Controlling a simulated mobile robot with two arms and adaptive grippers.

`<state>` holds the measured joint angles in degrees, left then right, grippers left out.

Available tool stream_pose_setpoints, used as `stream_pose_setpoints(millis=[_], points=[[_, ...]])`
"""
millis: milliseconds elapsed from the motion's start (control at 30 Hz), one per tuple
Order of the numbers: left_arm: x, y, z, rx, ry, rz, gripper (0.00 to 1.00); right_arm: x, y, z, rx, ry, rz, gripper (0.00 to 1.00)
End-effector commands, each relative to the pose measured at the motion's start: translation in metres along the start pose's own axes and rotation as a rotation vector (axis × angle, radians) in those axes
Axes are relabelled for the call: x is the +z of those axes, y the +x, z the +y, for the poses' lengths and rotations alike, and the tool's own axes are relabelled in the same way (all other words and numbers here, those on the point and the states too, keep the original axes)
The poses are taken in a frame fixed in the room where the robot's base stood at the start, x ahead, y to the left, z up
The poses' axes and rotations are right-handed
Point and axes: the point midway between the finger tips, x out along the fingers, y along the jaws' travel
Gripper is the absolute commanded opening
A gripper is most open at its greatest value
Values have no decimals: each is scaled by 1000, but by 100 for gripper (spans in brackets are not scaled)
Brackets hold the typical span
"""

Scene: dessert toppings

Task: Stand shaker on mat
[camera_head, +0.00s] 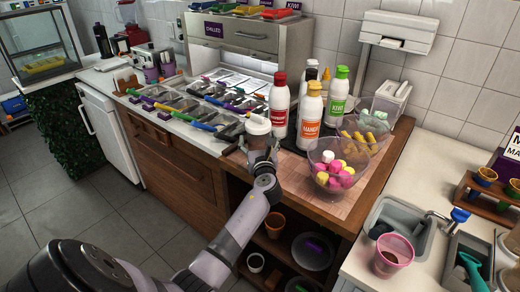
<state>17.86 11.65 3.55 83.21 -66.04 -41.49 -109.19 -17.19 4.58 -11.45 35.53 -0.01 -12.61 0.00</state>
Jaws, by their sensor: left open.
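A white shaker (257,125) with a pale brownish top stands upright at the front of the counter, just left of the red bottle. My left gripper (261,148) is open at the shaker's near side, and its fingers hide the lower part of it. Whether they touch it I cannot tell. A dark mat (291,144) lies under the sauce bottles, just right of the shaker; the bottles cover much of it. I cannot tell whether the shaker's base is on the mat. My right gripper is not in view.
Red (280,104), yellow (309,117) and green-capped (337,97) bottles stand close right of the shaker. A clear bowl of pink, yellow and white pieces (335,170) is nearer. Topping trays (195,108) with coloured handles lie left. The wooden counter's front edge runs below my gripper.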

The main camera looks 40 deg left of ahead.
Motion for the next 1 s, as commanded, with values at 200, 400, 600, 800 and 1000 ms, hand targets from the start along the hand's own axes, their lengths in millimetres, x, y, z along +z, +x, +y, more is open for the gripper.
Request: stream_pose_setpoints(millis=[200, 400, 600, 800, 1000], points=[[-3, -41, -1, -5, 0, 3, 77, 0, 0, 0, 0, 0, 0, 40], [-3, -84, -1, -3, 0, 3, 77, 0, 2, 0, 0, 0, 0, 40], [-2, -111, 0, -1, 2, 2, 77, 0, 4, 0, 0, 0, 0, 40], [-1, -119, 0, -1, 2, 1, 77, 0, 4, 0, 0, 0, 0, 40], [-1, -118, 0, -1, 2, 1, 77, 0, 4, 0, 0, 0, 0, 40]])
